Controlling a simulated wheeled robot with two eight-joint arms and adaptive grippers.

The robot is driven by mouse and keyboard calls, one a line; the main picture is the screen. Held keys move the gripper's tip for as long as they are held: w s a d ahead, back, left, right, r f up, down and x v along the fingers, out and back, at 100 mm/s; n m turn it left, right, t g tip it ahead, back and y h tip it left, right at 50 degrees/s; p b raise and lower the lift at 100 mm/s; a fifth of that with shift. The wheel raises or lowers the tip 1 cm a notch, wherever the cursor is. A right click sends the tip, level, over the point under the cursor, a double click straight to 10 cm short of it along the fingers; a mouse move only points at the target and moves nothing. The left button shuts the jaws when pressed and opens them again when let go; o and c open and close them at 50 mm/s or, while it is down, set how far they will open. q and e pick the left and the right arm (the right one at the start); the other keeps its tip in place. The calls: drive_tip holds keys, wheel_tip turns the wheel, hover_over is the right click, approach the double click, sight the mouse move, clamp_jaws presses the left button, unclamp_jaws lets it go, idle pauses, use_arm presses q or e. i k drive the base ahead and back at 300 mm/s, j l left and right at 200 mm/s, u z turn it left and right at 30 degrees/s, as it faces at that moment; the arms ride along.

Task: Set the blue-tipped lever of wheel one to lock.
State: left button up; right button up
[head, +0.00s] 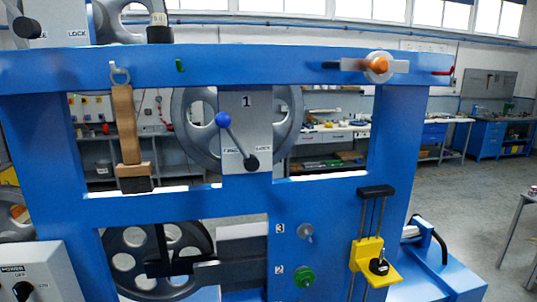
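The blue-tipped lever (234,138) of wheel one is in the middle of the head view, on a grey plate (238,103) marked "1". Its blue ball tip (222,119) points up and to the left from a black pivot (251,163). The lever leans over the left-hand label, which it partly covers and which seems to read FREE. The LOCK label (263,149) is to the right of the lever and uncovered. The grey spoked wheel one (285,125) is behind the plate. Neither of my grippers is in view.
A blue frame (330,205) surrounds the wheel. A wooden piece (126,125) hangs left of it. An orange-centred knob (379,66) is at upper right, a yellow slider (368,255) at lower right. A control box (35,272) stands at lower left. The space before the lever looks clear.

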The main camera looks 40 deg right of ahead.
sight(223, 120)
drive_tip(key=l+z, duration=0.2)
drive_tip(key=z, duration=0.2)
drive_tip(key=l+z, duration=0.2)
drive_tip(key=z, duration=0.25)
